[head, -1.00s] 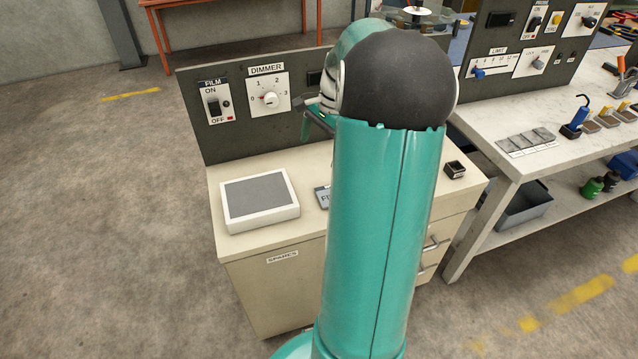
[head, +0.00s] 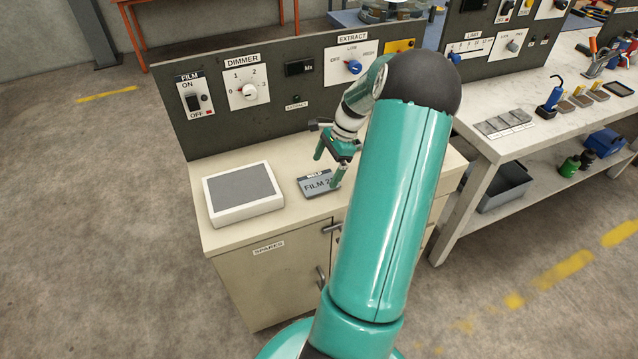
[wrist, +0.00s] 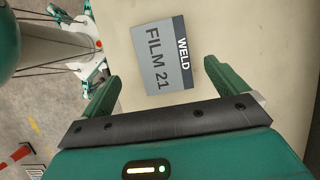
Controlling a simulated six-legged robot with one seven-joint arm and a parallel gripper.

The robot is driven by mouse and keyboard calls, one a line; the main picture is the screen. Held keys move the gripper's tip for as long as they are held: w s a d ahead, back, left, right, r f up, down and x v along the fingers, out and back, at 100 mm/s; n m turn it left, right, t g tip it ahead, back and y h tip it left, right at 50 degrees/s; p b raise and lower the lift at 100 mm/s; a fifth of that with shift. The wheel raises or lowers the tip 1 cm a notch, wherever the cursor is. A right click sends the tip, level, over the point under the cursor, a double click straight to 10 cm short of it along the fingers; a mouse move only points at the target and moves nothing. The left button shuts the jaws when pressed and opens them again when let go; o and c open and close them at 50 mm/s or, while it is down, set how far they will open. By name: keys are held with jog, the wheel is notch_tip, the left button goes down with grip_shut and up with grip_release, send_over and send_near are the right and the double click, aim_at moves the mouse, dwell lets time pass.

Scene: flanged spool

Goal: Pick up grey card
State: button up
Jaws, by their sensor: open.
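The grey card (head: 317,184), printed "FILM 21" with a dark "WELD" band along one edge, lies flat on the beige cabinet top, right of the white-framed pad. It also shows whole in the wrist view (wrist: 159,62). My gripper (head: 328,167) is open and empty above the card. In the head view one finger overlaps the card's right part. In the wrist view the card lies beyond and between the two green fingers of my gripper (wrist: 158,82), apart from them.
A white-framed grey pad (head: 243,194) sits left of the card. A dark panel (head: 240,130) with a film switch and dials stands behind the cabinet top (head: 270,228). A marble bench (head: 560,125) with tools stands at right.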

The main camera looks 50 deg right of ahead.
aim_at(319, 182)
jog(key=x, duration=0.4)
jog(key=shift+w+d+f, duration=0.1)
jog(key=shift+w+f, duration=0.15)
jog(key=shift+f, duration=0.2)
jog(key=c, duration=1.1)
jog(key=shift+r, duration=0.1)
